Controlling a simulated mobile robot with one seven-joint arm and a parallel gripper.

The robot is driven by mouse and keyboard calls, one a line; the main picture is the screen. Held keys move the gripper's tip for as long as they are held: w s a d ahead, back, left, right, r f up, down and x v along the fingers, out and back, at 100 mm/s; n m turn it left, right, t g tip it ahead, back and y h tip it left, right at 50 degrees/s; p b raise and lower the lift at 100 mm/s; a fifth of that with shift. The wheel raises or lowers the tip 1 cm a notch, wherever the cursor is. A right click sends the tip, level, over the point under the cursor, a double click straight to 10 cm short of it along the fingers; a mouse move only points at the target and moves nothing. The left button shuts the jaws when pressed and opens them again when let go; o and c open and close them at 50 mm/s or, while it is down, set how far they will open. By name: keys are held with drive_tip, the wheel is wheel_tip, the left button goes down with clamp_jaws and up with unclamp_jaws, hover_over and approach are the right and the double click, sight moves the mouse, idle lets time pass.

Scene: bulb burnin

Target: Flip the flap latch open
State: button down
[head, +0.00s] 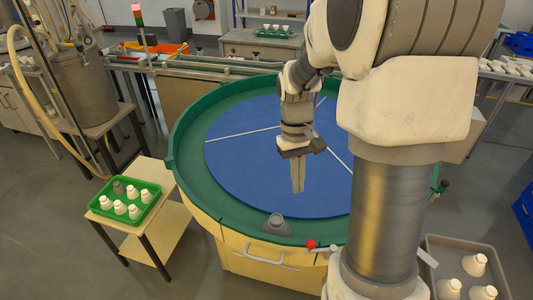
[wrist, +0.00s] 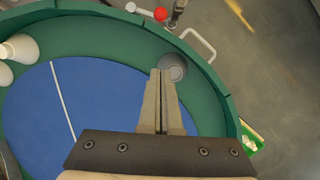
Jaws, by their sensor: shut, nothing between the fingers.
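A lever with a red knob (head: 310,244) sits at the front rim of the round table; it looks like the flap latch, but I cannot tell its state. The red knob also shows in the wrist view (wrist: 161,14), with a pale bar (wrist: 135,8) beside it. My gripper (head: 298,190) points down over the blue tabletop, behind the rim and apart from the lever. In the wrist view my gripper (wrist: 162,72) has its fingers together with nothing between them. My arm column stands just right of the lever.
A grey cup-like piece (head: 277,222) stands at the front inside the green rim (head: 185,185). A pale U-shaped handle (head: 265,257) sticks out from the front panel. A green tray (head: 106,213) of bulbs is on a side table. The blue tabletop (head: 245,170) is clear nearby.

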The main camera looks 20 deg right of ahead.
drive_tip(key=shift+w+d+f+g, duration=0.15)
drive_tip(key=shift+d+f, duration=0.05)
drive_tip(key=shift+f, duration=0.3)
drive_tip(key=shift+w+d+f+g, duration=0.1)
drive_tip(key=shift+d+f+g, duration=0.1)
drive_tip(key=shift+f, duration=0.3)
drive_tip(key=shift+f, duration=0.1)
drive_tip(key=shift+s+f+b, duration=0.2)
drive_tip(key=shift+s+f, duration=0.9)
drive_tip(key=shift+f, duration=0.35)
drive_tip(key=shift+s+f+b, duration=0.25)
drive_tip(key=shift+s+f, duration=0.85)
drive_tip(key=shift+f, duration=0.35)
drive_tip(key=shift+s+f+b, duration=0.2)
drive_tip(key=shift+s+f, duration=0.9)
drive_tip(key=shift+f, duration=0.35)
